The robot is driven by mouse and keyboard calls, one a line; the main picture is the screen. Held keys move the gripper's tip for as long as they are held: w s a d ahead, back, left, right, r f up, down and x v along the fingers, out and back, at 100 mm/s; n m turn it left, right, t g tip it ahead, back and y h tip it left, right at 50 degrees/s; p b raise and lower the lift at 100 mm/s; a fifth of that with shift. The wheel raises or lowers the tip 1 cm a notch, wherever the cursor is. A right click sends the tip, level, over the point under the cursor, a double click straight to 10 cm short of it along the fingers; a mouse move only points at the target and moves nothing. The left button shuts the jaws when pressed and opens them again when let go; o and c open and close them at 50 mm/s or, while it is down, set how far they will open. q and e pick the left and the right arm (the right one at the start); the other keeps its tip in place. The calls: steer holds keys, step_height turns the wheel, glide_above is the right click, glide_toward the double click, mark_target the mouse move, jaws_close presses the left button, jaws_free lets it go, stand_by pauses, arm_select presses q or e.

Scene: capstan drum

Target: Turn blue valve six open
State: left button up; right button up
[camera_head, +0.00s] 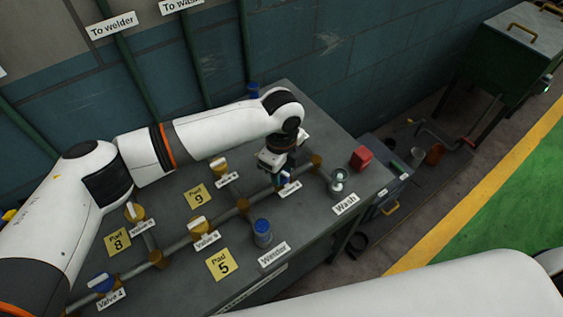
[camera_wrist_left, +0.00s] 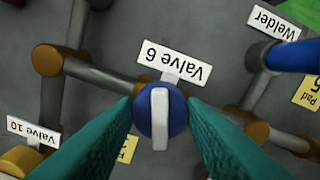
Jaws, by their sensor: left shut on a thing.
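Valve 6 has a round blue knob with a white bar handle (camera_wrist_left: 160,118), in the middle of the left wrist view. Its white label "Valve 6" (camera_wrist_left: 173,62) reads upside down there. The bar points up and down in that picture, roughly across the brown-jointed pipe (camera_wrist_left: 105,78). My right gripper is out of view.
The grey bench (camera_head: 185,262) carries several other valves, including blue Valve 4 (camera_head: 103,283) and yellow-based ones. A blue-capped Welder outlet (camera_head: 262,232), a Wash outlet (camera_head: 338,183) and a red block (camera_head: 361,158) stand near the front edge. A wall is behind.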

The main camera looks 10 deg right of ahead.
arm_select(q)
steer(key=n+p, duration=0.3)
steer(key=shift+r+n, duration=0.25)
steer(key=shift+n, duration=0.15)
steer(key=n+p, duration=0.3)
steer(key=shift+n, duration=0.3)
steer(key=n+p, duration=0.3)
steer(key=n, duration=0.1)
steer(key=shift+f+n+p, duration=0.15)
steer(key=shift+n+p, duration=0.85)
steer(key=shift+n, duration=0.2)
steer(key=o, duration=1)
step_height(320, 180, up, 12)
steer(key=b, duration=0.2)
steer(key=shift+b, duration=0.4)
